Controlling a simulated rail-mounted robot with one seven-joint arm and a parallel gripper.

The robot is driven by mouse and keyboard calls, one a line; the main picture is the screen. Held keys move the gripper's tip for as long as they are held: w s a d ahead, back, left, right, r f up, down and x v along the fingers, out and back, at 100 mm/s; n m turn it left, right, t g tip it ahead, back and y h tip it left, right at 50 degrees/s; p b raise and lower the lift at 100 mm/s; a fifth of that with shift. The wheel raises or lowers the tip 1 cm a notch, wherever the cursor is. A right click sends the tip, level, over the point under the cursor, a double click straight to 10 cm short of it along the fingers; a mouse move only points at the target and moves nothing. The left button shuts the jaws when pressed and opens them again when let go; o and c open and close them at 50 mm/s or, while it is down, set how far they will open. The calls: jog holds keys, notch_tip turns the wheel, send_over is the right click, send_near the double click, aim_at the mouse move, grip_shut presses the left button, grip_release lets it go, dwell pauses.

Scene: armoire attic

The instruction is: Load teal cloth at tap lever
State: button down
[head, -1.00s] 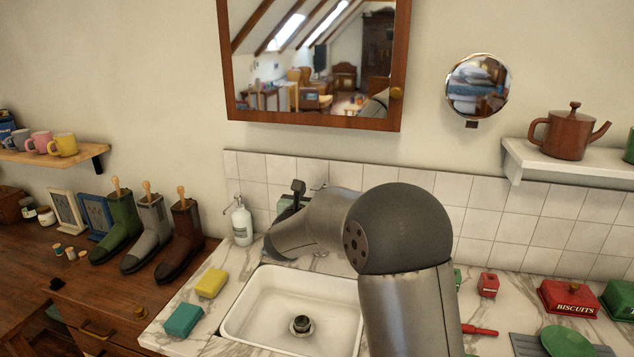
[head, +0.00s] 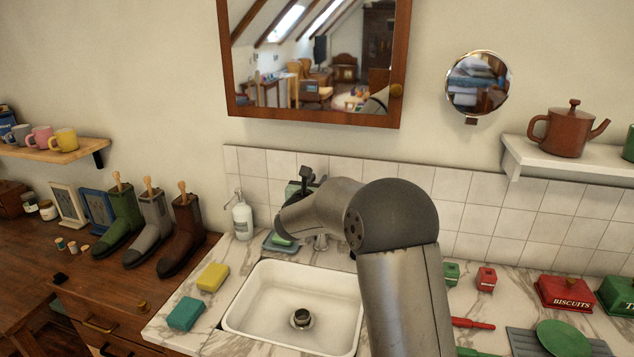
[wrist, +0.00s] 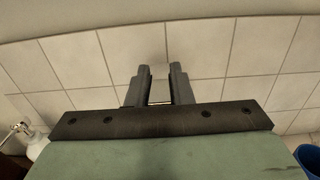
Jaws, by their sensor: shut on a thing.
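My gripper (head: 306,173) is above the back edge of the sink, close to the tiled wall and partly hidden behind my arm. A folded teal block (head: 186,313), perhaps the cloth, lies on the marble counter left of the sink, well away from my gripper. Silver tap parts (head: 321,242) show below my arm at the sink's back; the lever itself cannot be made out.
A yellow block (head: 212,277) lies beside the teal one. A soap bottle (head: 242,218) and a soap dish (head: 274,246) stand behind the white sink (head: 255,320). A red tin (head: 566,294) is on the right. A blue cup (wrist: 309,158) is at the wrist view's edge.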

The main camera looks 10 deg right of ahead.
jog(key=shift+r+g, duration=0.3)
jog(key=shift+g, duration=0.1)
jog(key=shift+w+f, duration=0.1)
jog(key=c, duration=1.3)
grip_release()
jog(key=b+v, duration=0.3)
jog(key=v, duration=1.4)
jog(key=shift+s+d+b, duration=0.1)
jog(key=shift+s+b, duration=0.2)
